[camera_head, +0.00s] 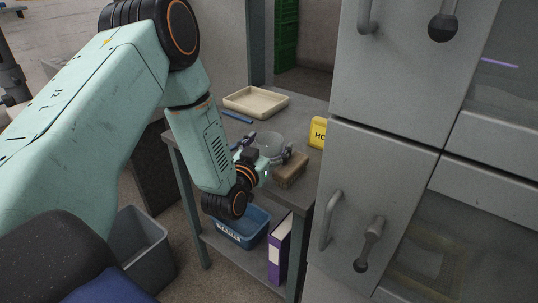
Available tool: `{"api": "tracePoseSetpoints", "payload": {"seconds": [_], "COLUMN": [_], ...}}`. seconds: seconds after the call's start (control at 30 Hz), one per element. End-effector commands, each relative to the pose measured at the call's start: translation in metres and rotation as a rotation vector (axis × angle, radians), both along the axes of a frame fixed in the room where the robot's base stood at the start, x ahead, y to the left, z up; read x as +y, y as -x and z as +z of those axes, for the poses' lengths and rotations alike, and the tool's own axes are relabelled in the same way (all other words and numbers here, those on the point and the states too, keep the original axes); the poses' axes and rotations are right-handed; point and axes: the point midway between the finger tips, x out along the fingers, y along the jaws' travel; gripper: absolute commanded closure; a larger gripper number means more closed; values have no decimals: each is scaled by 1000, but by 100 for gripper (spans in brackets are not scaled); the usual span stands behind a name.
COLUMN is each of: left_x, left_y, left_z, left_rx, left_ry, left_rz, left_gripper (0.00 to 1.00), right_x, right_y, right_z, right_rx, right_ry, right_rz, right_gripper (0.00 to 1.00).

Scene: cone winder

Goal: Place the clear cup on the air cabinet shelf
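The clear cup (268,141) stands at the grey side table (305,108), its lower part hidden behind my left gripper. My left gripper (266,149) reaches in over the near edge of the table, with its fingers spread apart on either side of the cup. Whether the fingers touch the cup is too small to tell. A large grey cabinet (376,155) with handles fills the right side; its doors look shut. No part marked as the air cabinet shelf can be read. My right gripper is not in view.
On the table are a beige tray (256,102), a blue pen-like stick (238,117), a brown block (291,173) close to my gripper, and a yellow labelled box (318,133). Below are a blue bin (243,232) and purple binder (279,250). A grey bin (146,250) stands left.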

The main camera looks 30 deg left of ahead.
Motion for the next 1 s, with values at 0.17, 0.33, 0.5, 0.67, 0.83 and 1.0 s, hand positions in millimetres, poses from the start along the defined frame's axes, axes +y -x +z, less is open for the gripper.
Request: {"api": "tracePoseSetpoints", "payload": {"seconds": [0.17, 0.33, 0.5, 0.67, 0.83, 1.0], "left_x": [0, 0, 0, 0, 0, 1], "left_y": [0, 0, 0, 0, 0, 0], "left_z": [0, 0, 0, 0, 8, 39], "left_rx": [0, 0, 0, -1, -3, -4], "left_ry": [0, 0, 0, 0, 0, 1], "left_rz": [0, 0, 0, 0, 1, 2], "left_gripper": [34, 48, 63, 70, 70, 70], "right_x": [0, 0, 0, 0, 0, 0], "right_y": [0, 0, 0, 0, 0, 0], "right_z": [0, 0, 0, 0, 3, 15], "right_rx": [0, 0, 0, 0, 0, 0], "right_ry": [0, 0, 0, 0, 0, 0], "right_rz": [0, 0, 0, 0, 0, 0], "right_gripper": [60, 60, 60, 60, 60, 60]}}
